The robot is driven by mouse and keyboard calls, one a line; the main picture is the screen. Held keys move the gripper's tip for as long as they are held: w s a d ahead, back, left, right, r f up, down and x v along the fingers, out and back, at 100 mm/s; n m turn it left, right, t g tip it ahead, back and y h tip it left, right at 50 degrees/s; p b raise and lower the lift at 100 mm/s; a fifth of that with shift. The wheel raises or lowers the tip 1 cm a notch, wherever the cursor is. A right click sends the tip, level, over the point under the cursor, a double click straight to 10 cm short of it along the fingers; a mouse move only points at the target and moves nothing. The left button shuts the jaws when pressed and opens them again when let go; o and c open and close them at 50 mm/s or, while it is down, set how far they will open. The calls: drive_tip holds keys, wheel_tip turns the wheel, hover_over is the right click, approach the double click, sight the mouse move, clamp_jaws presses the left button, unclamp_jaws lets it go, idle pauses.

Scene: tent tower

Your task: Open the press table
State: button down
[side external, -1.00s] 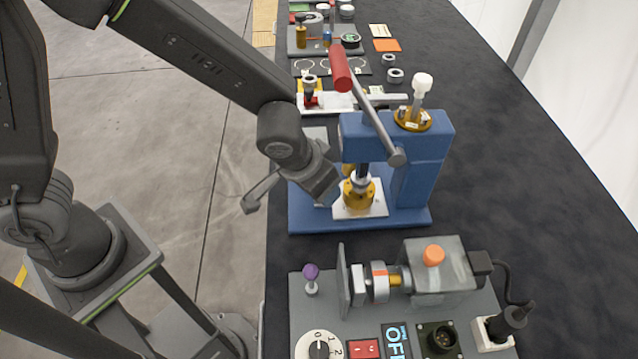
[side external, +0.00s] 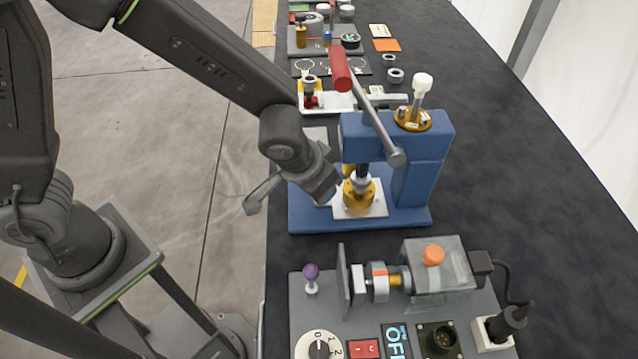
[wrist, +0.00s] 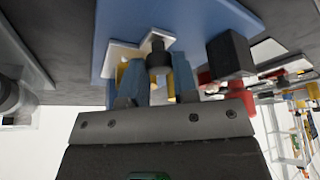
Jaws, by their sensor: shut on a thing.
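The blue press (side external: 415,150) stands on its blue base, with a red-handled lever (side external: 341,70) raised at its top left. The white press table (side external: 375,209) lies on the base under the ram and carries a gold round part (side external: 352,206). My gripper (side external: 333,196) is low at the left side of the table. In the wrist view, my gripper (wrist: 160,72) has its two fingers close around a dark knob (wrist: 157,54) at the edge of the white table (wrist: 122,50). My gripper body hides part of that grip in the side view.
A grey panel (side external: 325,290) with a purple knob, a motor-like unit and switches is in front of the press. Several small fixtures, including a white tray (side external: 335,103), are behind it. The dark tabletop (side external: 530,190) is clear to the right.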

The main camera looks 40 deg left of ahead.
drive_tip(key=s+a, duration=0.5)
drive_tip(key=shift+s+a, duration=0.2)
drive_tip(key=c, duration=0.9)
unclamp_jaws()
drive_tip(key=v, duration=1.3)
drive_tip(key=shift+s+r, duration=0.2)
drive_tip(key=shift+r, duration=0.2)
